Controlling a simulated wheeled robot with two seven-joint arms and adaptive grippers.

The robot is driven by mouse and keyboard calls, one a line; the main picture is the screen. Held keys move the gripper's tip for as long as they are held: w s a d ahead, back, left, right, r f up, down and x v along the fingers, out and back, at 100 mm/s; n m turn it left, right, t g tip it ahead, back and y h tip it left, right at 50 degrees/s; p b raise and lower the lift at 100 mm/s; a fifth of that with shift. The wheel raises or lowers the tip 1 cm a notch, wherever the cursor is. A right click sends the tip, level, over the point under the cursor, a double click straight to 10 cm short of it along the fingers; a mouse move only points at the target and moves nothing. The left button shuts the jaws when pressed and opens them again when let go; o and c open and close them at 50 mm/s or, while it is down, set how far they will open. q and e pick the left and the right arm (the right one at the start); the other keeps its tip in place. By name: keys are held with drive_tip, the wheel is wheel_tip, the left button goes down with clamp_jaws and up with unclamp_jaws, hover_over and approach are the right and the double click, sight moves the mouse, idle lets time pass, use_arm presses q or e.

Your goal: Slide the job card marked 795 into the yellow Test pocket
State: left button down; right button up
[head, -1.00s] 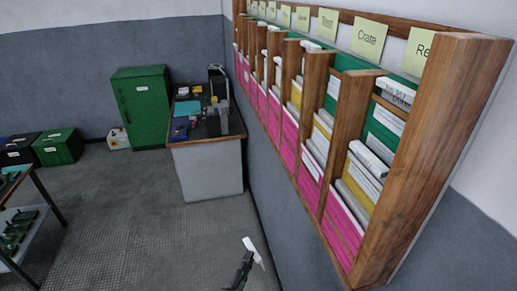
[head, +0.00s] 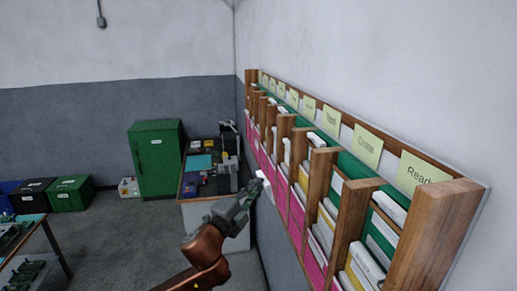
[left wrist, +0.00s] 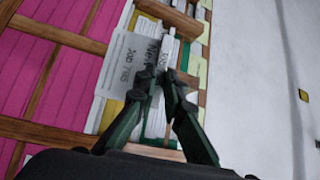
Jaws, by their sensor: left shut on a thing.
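My left gripper (head: 255,193) is shut on a white job card (head: 264,183) and holds it in front of the wall rack. In the left wrist view the fingertips (left wrist: 168,82) close on the card (left wrist: 122,62), whose sideways, blurred print looks like "Job 795". The yellow Test pocket (head: 303,178) is in the column under the Test label (head: 333,121), with white cards around it. It lies right of the held card, and the card appears outside the rack. My right gripper is not in view.
The wooden rack (head: 350,212) has upright dividers and pink, yellow and green pockets holding cards. The Crate label (head: 366,146) is right of Test. A cluttered bench (head: 205,180) and green cabinet (head: 156,160) stand behind.

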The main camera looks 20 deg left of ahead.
use_arm(q)
drive_tip(key=shift+w+d+r+m+h+p, duration=0.1)
drive_tip(key=shift+d+r+m+h+p, duration=0.4)
drive_tip(key=shift+r, duration=1.3)
drive_tip(key=shift+w+d+r+n+h+b, duration=0.2)
drive_tip(key=shift+d+r, duration=0.55)
drive_tip(key=shift+r, duration=1)
drive_tip(key=shift+w+d+r+m+h+p, duration=0.1)
drive_tip(key=shift+d+r+m+h+p, duration=0.4)
drive_tip(key=shift+r, duration=1.3)
drive_tip(key=w+d, duration=0.4)
drive_tip(key=d, duration=0.3)
drive_tip(key=shift+w+d+f, duration=0.3)
drive_tip(key=shift+w, duration=0.1)
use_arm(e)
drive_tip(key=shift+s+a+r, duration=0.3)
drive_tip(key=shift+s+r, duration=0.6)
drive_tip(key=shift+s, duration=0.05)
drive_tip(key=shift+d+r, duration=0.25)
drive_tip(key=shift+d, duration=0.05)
use_arm(q)
drive_tip(key=shift+p, duration=0.3)
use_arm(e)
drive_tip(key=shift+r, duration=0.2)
use_arm(q)
drive_tip(key=shift+f, duration=0.25)
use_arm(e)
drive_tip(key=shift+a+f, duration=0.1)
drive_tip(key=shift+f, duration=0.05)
